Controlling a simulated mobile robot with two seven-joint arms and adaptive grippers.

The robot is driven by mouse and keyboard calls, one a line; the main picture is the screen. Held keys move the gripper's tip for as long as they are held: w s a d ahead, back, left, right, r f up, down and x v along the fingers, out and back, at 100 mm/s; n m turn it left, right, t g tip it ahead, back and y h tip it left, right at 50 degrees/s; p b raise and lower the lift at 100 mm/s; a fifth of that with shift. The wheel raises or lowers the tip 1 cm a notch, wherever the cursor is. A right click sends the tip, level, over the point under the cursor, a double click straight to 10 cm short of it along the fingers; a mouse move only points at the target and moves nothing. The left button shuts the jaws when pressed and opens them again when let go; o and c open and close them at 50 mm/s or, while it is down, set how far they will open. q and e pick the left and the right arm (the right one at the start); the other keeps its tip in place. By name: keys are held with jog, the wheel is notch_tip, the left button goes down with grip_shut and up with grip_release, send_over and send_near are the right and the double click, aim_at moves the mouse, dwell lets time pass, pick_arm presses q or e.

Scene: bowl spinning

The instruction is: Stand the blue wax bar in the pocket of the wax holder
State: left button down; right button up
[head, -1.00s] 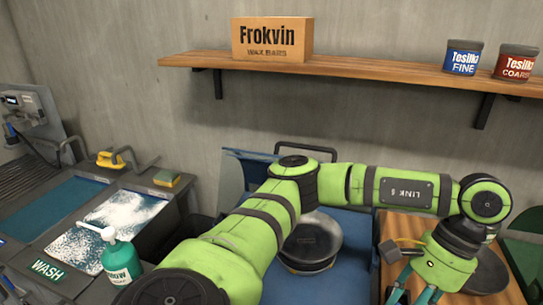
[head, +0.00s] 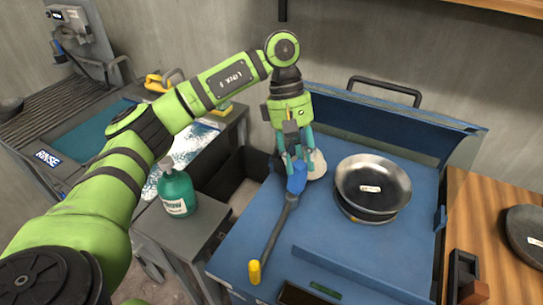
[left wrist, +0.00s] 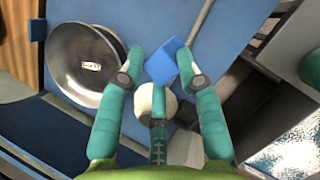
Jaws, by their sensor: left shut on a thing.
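The blue wax bar (head: 296,179) is held between the fingertips of my left gripper (head: 296,158), which points down over the blue table. In the left wrist view the bar (left wrist: 163,62) sits tilted between the left gripper's fingertips (left wrist: 160,58). A black upright piece (head: 463,270) at the left edge of the wooden bench may be the wax holder; I cannot make out its pocket. My right gripper is not in view.
A steel bowl (head: 372,184) stands right of the gripper. A grey lever (head: 277,232) with a yellow end lies below the bar. A pale round piece (head: 317,164) is behind the fingers. A green bottle (head: 177,192) stands at left. The blue table (head: 240,245) has free room in front.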

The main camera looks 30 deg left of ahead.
pick_arm(q)
jog(key=w+a+r+n+t+y+b, duration=0.3)
jog(key=w+a+n+t, duration=0.6)
jog(key=n, duration=1.2)
jog(key=w+f, duration=0.1)
jog(key=f, duration=0.2)
jog(key=w+a+f+g+p, duration=0.1)
jog(key=f, duration=0.3)
jog(key=w+f+n+g+y+p, duration=0.1)
jog(key=f, duration=0.2)
jog(key=shift+a+f, duration=0.35)
jog(key=shift+a, duration=0.05)
jog(key=shift+f, duration=0.25)
jog(key=shift+f, duration=0.2)
jog(key=c, duration=0.8)
grip_release()
jog(key=shift+c, duration=0.2)
